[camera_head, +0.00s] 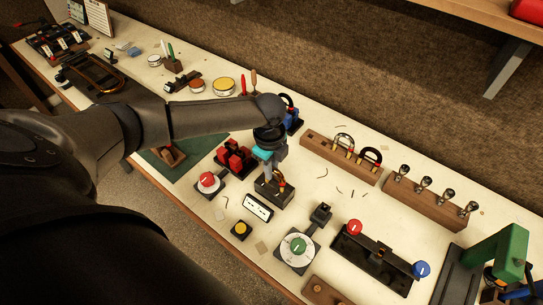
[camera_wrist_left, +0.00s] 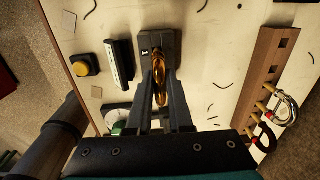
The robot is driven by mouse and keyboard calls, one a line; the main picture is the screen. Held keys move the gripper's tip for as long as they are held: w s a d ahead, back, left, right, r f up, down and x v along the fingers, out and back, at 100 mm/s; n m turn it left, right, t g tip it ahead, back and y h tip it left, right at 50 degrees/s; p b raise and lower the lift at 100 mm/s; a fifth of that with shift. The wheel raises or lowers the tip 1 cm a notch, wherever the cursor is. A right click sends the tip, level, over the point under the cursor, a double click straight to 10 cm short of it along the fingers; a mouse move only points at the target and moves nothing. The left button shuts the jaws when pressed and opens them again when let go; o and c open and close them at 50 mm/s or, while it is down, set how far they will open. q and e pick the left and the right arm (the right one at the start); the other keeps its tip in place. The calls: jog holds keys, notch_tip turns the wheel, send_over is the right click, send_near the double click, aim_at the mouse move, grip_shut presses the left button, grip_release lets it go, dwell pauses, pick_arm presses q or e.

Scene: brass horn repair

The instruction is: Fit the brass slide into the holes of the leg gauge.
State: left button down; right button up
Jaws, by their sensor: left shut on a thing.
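My left gripper (camera_head: 275,182) reaches down over the bench, and its fingers (camera_wrist_left: 161,90) are shut on the brass slide (camera_wrist_left: 160,78). The slide is a shiny curved tube, and a small part of it shows in the head view (camera_head: 281,183). The leg gauge looks to be the dark block (camera_head: 268,194) right under the fingers; it also shows in the wrist view (camera_wrist_left: 144,42), with a small white mark on top. The slide's far end overlaps the block. I cannot tell whether its legs are in the holes, which are hidden. My right gripper is not in view.
A white-faced box (camera_head: 258,207) and a yellow button (camera_head: 241,230) stand close to the block. A wooden rack (camera_head: 318,150) with other curved slides is behind to the right. A red-knobbed device (camera_head: 208,182) and a green-knobbed dial (camera_head: 297,248) are nearby.

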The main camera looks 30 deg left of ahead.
pick_arm(q)
jog(key=shift+f, duration=0.45)
jog(key=c, duration=0.7)
grip_release()
jog(key=shift+c, duration=0.2)
jog(key=shift+r, duration=0.1)
notch_tip(320, 180, up, 15)
jog(key=shift+s, duration=0.4)
